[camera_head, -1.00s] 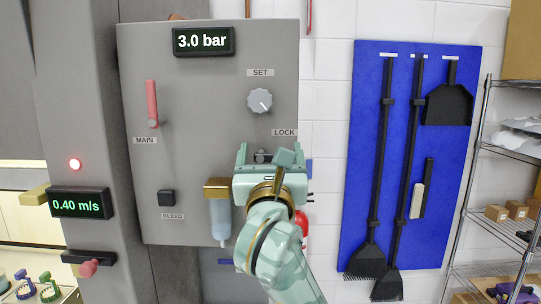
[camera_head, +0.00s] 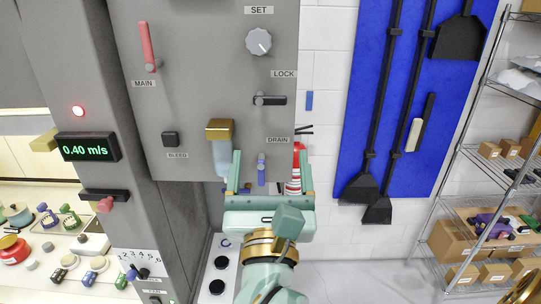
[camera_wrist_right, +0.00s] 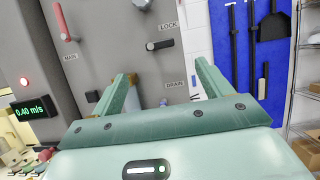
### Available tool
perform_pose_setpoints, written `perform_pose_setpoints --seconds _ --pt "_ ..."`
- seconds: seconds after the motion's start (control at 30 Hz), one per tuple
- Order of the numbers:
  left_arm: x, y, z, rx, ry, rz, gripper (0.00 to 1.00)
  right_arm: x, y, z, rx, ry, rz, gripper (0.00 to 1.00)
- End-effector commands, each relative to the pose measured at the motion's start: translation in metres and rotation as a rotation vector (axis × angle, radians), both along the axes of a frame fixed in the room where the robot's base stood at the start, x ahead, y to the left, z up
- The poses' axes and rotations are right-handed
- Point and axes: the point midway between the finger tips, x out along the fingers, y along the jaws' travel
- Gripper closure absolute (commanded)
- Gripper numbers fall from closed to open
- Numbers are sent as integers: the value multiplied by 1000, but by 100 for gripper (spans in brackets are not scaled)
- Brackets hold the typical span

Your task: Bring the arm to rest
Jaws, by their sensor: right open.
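My right gripper (camera_head: 270,165) is open and empty, in front of the lower edge of the grey panel (camera_head: 205,80). Its two green fingers point up and away from me, apart from each other. In the wrist view the gripper (camera_wrist_right: 163,75) has no object between its fingers. The black LOCK lever (camera_head: 270,100) lies horizontal, above the fingertips. The purple DRAIN handle (camera_head: 262,170) shows between the fingers in the head view; I cannot tell that anything touches it. My left gripper is out of view.
The panel also carries a red MAIN lever (camera_head: 148,47), a SET knob (camera_head: 258,41), a BLEED button (camera_head: 170,139) and a brass-topped filter bowl (camera_head: 220,150). A red-and-white object (camera_head: 296,170) stands behind the right finger. A wire shelf (camera_head: 470,150) is at right.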

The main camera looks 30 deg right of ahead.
Motion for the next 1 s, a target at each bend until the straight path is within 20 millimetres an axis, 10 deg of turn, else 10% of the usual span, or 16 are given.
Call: perform_pose_setpoints --seconds 0.73,0.87,1.0 --pt "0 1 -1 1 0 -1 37 -9 8 5 -77 -16 -14 22" --pt "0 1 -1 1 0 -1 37 -1 37 14 -442 -42 -131 22" --pt "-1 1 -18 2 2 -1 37 46 97 -55 -1083 36 -299 22"
